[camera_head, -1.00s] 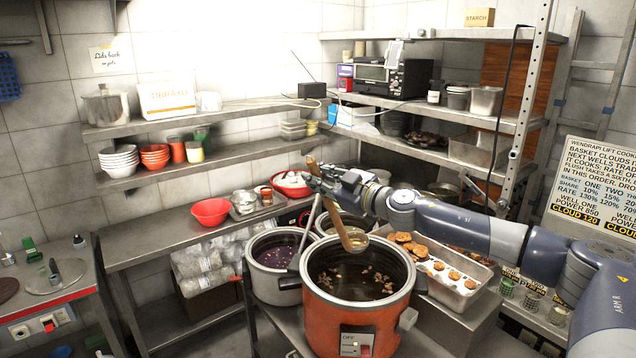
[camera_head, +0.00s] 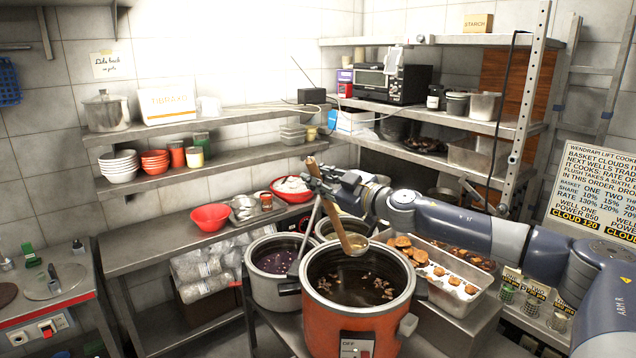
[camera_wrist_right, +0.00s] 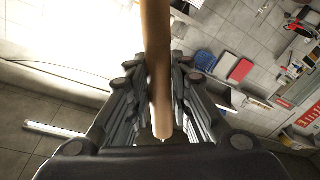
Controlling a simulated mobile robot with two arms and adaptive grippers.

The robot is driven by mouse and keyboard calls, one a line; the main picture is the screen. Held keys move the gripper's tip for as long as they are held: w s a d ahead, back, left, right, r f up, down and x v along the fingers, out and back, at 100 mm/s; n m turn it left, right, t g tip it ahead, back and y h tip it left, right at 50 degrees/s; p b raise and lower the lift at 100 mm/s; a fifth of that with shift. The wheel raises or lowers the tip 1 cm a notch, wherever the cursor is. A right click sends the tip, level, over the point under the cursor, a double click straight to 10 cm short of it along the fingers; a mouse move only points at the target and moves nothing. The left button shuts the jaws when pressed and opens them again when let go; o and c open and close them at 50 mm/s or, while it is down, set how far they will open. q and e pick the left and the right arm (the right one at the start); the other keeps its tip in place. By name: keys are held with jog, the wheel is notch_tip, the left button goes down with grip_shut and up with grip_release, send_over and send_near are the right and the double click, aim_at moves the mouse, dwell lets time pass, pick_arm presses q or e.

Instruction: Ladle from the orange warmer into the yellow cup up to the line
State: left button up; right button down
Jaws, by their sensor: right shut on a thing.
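The orange warmer (camera_head: 352,323) stands open at the front middle, with dark liquid and floating bits inside. My right gripper (camera_head: 314,181) is shut on the wooden handle of the ladle (camera_head: 333,207), which is tilted. The ladle's bowl (camera_head: 357,244) hangs over the warmer's back part; I cannot tell how full it is. In the right wrist view the handle (camera_wrist_right: 156,60) passes between the fingers of the right gripper (camera_wrist_right: 161,95). A pale yellow cup (camera_head: 194,158) stands on the lower wall shelf; its line cannot be made out. My left gripper is not in view.
A grey warmer (camera_head: 272,290) stands left of the orange one, with another pot (camera_head: 342,228) behind. A tray of browned food pieces (camera_head: 470,302) lies to the right. Red bowls (camera_head: 211,217) stand on the counter. The counter's left part (camera_head: 150,248) is clear.

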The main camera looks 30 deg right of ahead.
jog(key=shift+r, duration=1.15)
jog(key=shift+f, duration=0.15)
dwell(0.4)
